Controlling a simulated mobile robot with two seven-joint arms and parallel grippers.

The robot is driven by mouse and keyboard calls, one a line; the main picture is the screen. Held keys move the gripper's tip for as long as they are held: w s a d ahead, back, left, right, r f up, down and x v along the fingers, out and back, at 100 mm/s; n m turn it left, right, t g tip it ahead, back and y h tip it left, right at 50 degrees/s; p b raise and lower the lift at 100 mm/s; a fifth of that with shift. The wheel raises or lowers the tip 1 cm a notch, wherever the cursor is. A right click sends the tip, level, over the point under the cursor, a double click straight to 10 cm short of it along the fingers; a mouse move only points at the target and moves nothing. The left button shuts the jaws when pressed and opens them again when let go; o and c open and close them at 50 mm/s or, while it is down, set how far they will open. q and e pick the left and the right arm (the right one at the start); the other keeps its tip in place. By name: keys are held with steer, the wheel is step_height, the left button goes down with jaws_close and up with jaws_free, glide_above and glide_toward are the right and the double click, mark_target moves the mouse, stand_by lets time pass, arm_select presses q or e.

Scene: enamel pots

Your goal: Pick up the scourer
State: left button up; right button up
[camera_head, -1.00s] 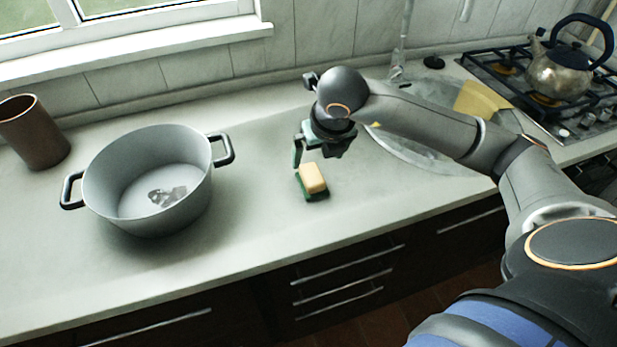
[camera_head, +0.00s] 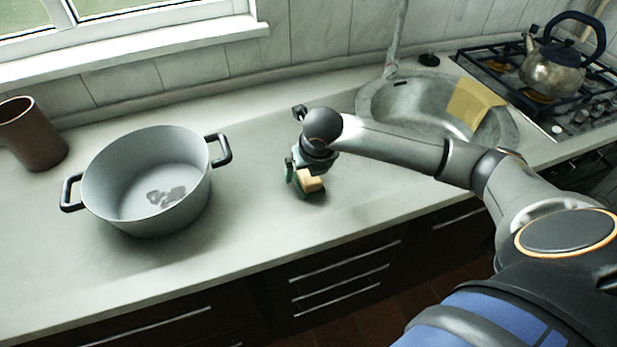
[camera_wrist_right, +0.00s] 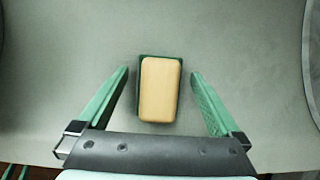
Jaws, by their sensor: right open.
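The scourer (camera_head: 311,183) is a small block with a tan top and a dark green base, lying on the counter. It also shows whole in the right wrist view (camera_wrist_right: 160,90), between and just ahead of my open green fingers. My right gripper (camera_head: 306,180) is over the scourer, open, with a finger on each side and a gap on both sides in the wrist view (camera_wrist_right: 160,88). In the head view the gripper hides part of the scourer. My left gripper is not in view.
A grey pot (camera_head: 148,180) with black handles stands left of the scourer. A brown cup (camera_head: 32,134) is at the far left. A sink (camera_head: 405,100) with a yellow cloth (camera_head: 470,104) and a stove with a kettle (camera_head: 553,72) are at the right. The counter around the scourer is clear.

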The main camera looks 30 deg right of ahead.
mark_target(307, 170)
steer(key=c, duration=1.3)
steer(key=shift+c, duration=0.2)
steer(key=shift+r, duration=0.45)
step_height(307, 170, up, 2)
steer(key=shift+r+b, duration=0.25)
steer(key=shift+b, duration=0.3)
steer(key=s+a+r, duration=0.9)
steer(key=s, duration=0.1)
steer(key=shift+a+r, duration=0.35)
steer(key=shift+a, duration=0.05)
